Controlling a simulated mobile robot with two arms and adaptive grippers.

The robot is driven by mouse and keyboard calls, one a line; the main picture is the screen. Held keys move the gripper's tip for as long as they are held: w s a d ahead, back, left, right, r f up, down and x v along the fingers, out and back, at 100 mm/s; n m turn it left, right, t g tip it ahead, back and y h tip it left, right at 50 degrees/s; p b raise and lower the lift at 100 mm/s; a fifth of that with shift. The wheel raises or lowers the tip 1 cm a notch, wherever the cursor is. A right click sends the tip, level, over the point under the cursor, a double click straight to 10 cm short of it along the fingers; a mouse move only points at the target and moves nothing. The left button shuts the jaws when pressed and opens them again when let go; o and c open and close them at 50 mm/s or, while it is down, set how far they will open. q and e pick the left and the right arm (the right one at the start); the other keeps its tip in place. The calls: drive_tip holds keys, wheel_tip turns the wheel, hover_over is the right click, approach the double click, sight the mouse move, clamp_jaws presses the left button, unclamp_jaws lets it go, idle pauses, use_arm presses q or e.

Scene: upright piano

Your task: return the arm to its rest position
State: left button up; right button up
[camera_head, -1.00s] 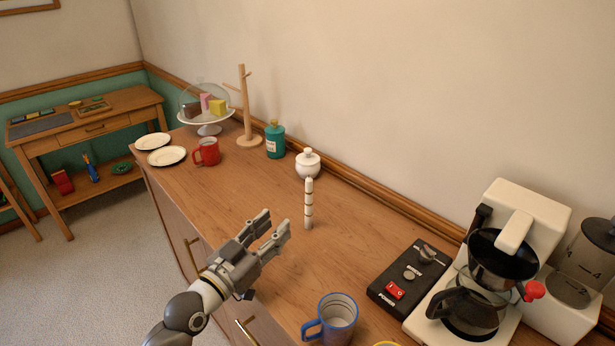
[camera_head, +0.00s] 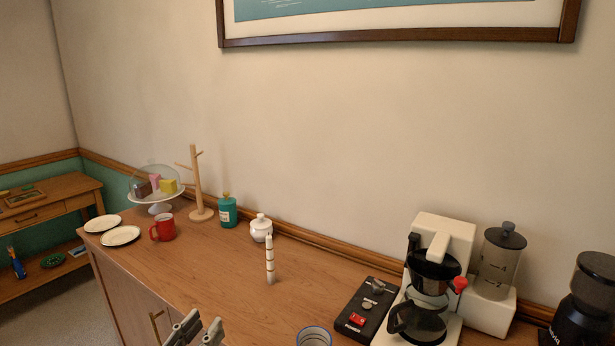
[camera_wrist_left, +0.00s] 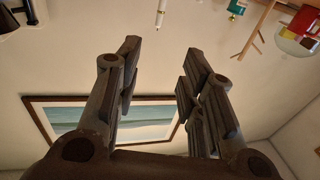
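My left gripper (camera_head: 196,329) shows at the bottom edge of the head view, in front of the wooden sideboard (camera_head: 215,265). Only its fingertips are in the picture; the rest of the arm is cut off. In the left wrist view its two fingers (camera_wrist_left: 160,75) stand well apart with nothing between them. A white banded stick (camera_head: 270,260) stands upright on the sideboard, beyond and to the right of the fingers and apart from them. My right gripper is in neither view.
A blue-rimmed mug (camera_head: 314,337), a black box with a red switch (camera_head: 366,312) and a coffee maker (camera_head: 435,265) stand to the right. A red mug (camera_head: 163,228), plates (camera_head: 121,236), wooden mug tree (camera_head: 197,185), teal bottle (camera_head: 227,212) and white jar (camera_head: 261,229) stand further back.

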use_arm(q)
drive_tip(key=s+a+f+n+g+y, duration=0.1)
drive_tip(key=a+f+g+y, duration=0.1)
drive_tip(key=f, duration=1)
drive_tip(key=s+a+f+n+g+y, duration=0.1)
drive_tip(key=a+f+g+y, duration=0.1)
drive_tip(key=f, duration=1)
drive_tip(key=s+a+f+g+y, duration=0.15)
drive_tip(key=s+f, duration=0.25)
drive_tip(key=f, duration=0.4)
drive_tip(key=s+f+g+h, duration=0.15)
drive_tip(key=s+f, duration=0.25)
drive_tip(key=f, duration=0.5)
drive_tip(key=s+f+g+y, duration=0.2)
drive_tip(key=s+f+g, duration=0.3)
drive_tip(key=s+f, duration=0.9)
drive_tip(key=s+d+f+g, duration=0.1)
drive_tip(key=s+f+g, duration=0.1)
drive_tip(key=s, duration=0.9)
drive_tip(key=s+d+f+g, duration=0.1)
drive_tip(key=s+f, duration=0.4)
drive_tip(key=s, duration=0.6)
drive_tip(key=shift+s+f+g, duration=0.3)
drive_tip(key=shift+s+g, duration=0.1)
drive_tip(key=shift+g, duration=0.4)
drive_tip(key=shift+o, duration=0.5)
